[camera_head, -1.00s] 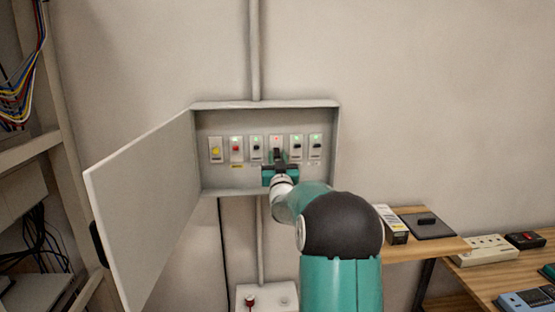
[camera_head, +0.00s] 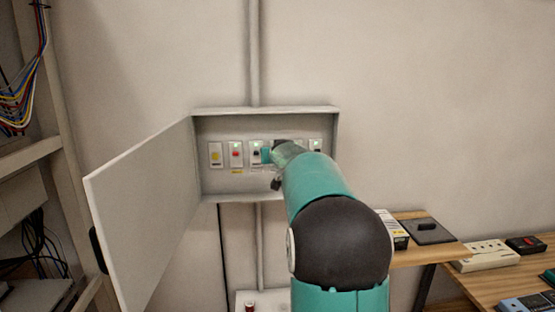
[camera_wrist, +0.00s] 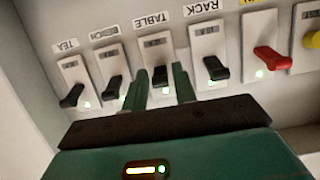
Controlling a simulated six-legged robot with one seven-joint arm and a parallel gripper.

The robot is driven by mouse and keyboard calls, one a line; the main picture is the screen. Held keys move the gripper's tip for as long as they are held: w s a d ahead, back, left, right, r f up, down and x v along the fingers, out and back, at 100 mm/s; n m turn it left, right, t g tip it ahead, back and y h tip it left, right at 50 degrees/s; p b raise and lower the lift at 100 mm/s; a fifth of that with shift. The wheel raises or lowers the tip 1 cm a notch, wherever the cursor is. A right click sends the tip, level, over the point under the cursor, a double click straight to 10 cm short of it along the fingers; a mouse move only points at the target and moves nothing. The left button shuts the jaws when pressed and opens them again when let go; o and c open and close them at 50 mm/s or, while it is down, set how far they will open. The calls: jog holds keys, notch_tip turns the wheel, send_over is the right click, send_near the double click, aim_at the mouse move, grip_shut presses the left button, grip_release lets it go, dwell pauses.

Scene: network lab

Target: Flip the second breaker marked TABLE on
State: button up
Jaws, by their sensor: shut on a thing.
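The TABLE breaker (camera_wrist: 154,50) is in the wrist view, which is upside down. Its black toggle (camera_wrist: 160,78) stands between my gripper's two green fingers and leans to the lamp side, like its neighbours. My gripper (camera_wrist: 162,88) is shut on this toggle. In the head view my gripper (camera_head: 273,154) is at the open breaker panel (camera_head: 265,111), and my arm hides the TABLE breaker there.
RACK (camera_wrist: 206,45), BENCH (camera_wrist: 107,68) and TEA (camera_wrist: 73,78) breakers flank it, with green lamps lit. A red-toggle breaker (camera_wrist: 272,58) lies beyond RACK. The panel door (camera_head: 145,215) stands open at left. Wooden shelves with devices are at right.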

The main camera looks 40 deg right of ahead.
jog(key=shift+w+d+r+g+y, duration=0.1)
jog(key=shift+r+g+y, duration=0.35)
jog(key=shift+g, duration=0.35)
jog(key=o, duration=1)
jog(key=shift+c, duration=0.2)
jog(key=v, duration=1.3)
jog(key=shift+s+r, duration=0.2)
jog(key=shift+s, duration=0.1)
